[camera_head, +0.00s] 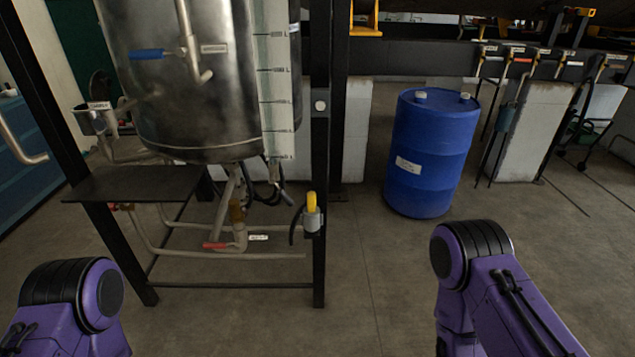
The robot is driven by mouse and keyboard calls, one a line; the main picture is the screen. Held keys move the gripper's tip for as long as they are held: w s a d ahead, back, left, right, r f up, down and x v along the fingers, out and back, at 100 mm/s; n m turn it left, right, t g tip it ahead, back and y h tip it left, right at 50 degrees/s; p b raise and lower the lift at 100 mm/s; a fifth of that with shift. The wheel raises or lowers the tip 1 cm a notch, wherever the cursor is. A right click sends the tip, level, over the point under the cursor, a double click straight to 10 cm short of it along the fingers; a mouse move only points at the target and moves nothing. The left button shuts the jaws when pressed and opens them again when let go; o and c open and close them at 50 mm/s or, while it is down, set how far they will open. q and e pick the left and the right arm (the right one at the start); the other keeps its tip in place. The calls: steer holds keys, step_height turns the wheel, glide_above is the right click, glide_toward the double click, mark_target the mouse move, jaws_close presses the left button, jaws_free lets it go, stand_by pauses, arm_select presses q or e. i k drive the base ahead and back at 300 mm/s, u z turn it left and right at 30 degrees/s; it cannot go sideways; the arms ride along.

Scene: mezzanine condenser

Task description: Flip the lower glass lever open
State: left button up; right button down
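A steel tank (190,90) hangs in a dark frame at left. A tall pale gauge strip (275,90) with level marks runs down its right side. Below the strip's lower end are dark hoses and a grey fitting (276,170); I cannot tell which part there is the lower glass lever. A red lever (215,245) lies roughly level on the low pipe beneath the tank, beside a small white label (258,237) too small to read. A blue lever (147,54) sits high on the tank front. Both grippers are out of view; only my purple arm links show.
A dark shelf (135,183) juts out at the frame's left. A yellow-topped grey holder (312,214) is on the frame's right post (319,150). A blue drum (430,153) stands to the right. The floor (370,285) in front is clear.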

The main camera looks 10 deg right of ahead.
mark_target(283, 196)
steer(key=i, duration=0.9)
steer(key=u, duration=0.25)
